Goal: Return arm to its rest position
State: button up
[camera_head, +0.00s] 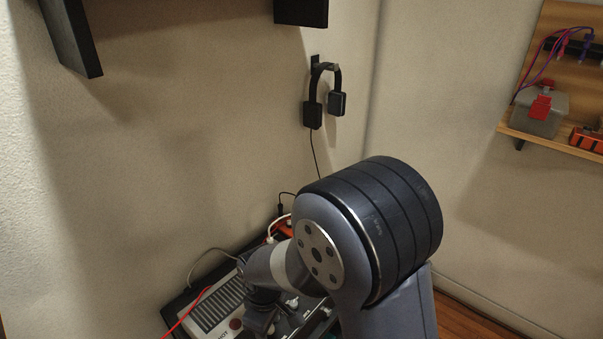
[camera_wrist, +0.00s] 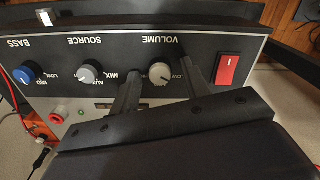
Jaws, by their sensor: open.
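My arm (camera_head: 385,235) reaches down over a dark audio device with a grey panel (camera_head: 212,315) in the head view. My gripper (camera_wrist: 163,73) is open in the wrist view, its two dark fingers apart. The grey VOLUME knob (camera_wrist: 160,74) shows between the fingertips; I cannot tell whether either finger touches it. In the head view my arm hides much of the device, and the fingertips are hard to make out.
In the wrist view the panel also has a SOURCE knob (camera_wrist: 89,75), a blue BASS knob (camera_wrist: 24,75) and a red switch (camera_wrist: 227,70). Headphones (camera_head: 312,115) hang on the wall. A shelf (camera_head: 560,142) is at right. Cables lie around the device.

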jog(key=m, duration=0.5)
jog(key=shift+m, duration=0.3)
jog(key=m, duration=0.5)
jog(key=shift+b, duration=0.35)
notch_tip(320, 180, up, 11)
jog(key=p, duration=0.1)
jog(key=shift+f+p, duration=0.2)
jog(key=shift+p, duration=0.2)
jog(key=shift+d, duration=0.1)
